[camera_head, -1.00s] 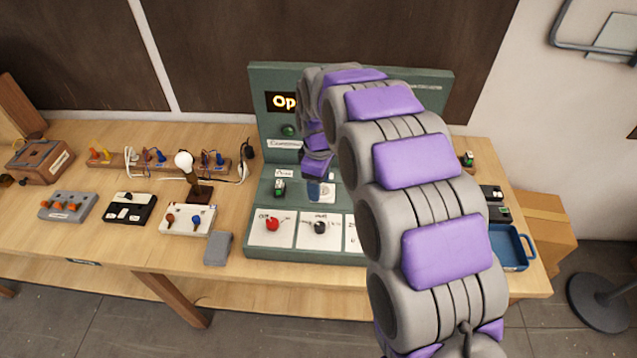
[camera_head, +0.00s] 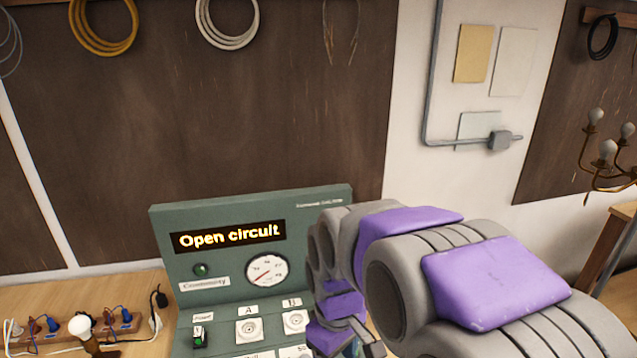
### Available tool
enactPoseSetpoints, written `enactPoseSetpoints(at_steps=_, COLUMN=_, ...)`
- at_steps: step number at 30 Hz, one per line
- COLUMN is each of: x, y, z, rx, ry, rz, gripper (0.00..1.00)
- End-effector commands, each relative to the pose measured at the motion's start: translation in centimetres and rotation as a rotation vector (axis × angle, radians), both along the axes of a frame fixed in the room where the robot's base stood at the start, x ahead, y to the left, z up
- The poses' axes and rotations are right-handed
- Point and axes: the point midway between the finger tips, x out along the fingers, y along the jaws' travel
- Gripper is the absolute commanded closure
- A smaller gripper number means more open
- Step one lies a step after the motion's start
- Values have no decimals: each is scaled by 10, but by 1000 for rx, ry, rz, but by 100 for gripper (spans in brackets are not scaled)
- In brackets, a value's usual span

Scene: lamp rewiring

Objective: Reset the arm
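My arm, grey with purple pads, comes in from the lower right and curls in front of the right side of the green test panel (camera_head: 221,229). My gripper (camera_head: 362,345) is at the arm's far end near the bottom edge, partly hidden and small, and I cannot tell whether its fingers are apart. The panel's display (camera_head: 229,237) reads "Open circuit". Below it are a round dial (camera_head: 267,271), a green lamp (camera_head: 200,269), a switch (camera_head: 199,338) and sockets marked A (camera_head: 249,329) and B (camera_head: 295,321).
A light bulb (camera_head: 79,325) and a terminal strip (camera_head: 117,321) with plugs stand on the wooden bench at the lower left. Cable coils (camera_head: 228,20) hang on the dark wall board. A chandelier (camera_head: 607,150) is at the right. The space above the panel is clear.

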Motion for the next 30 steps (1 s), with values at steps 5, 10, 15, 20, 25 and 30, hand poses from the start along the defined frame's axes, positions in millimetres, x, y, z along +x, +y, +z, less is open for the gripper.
enactPoseSetpoints(at_steps=5, x=-58, y=-46, z=-2, rx=-17, ry=16, rz=-224, gripper=39)
enactPoseSetpoints(at_steps=10, x=-115, y=-78, z=-10, rx=-36, ry=37, rz=-436, gripper=39)
enactPoseSetpoints(at_steps=15, x=-169, y=-99, z=-24, rx=-57, ry=59, rz=-627, gripper=39)
enactPoseSetpoints(at_steps=20, x=-200, y=-107, z=-35, rx=-68, ry=71, rz=-742, gripper=39)
enactPoseSetpoints(at_steps=25, x=-211, y=-109, z=-38, rx=-73, ry=74, rz=-785, gripper=39)
enactPoseSetpoints(at_steps=30, x=-211, y=-109, z=-38, rx=-73, ry=75, rz=-785, gripper=39)
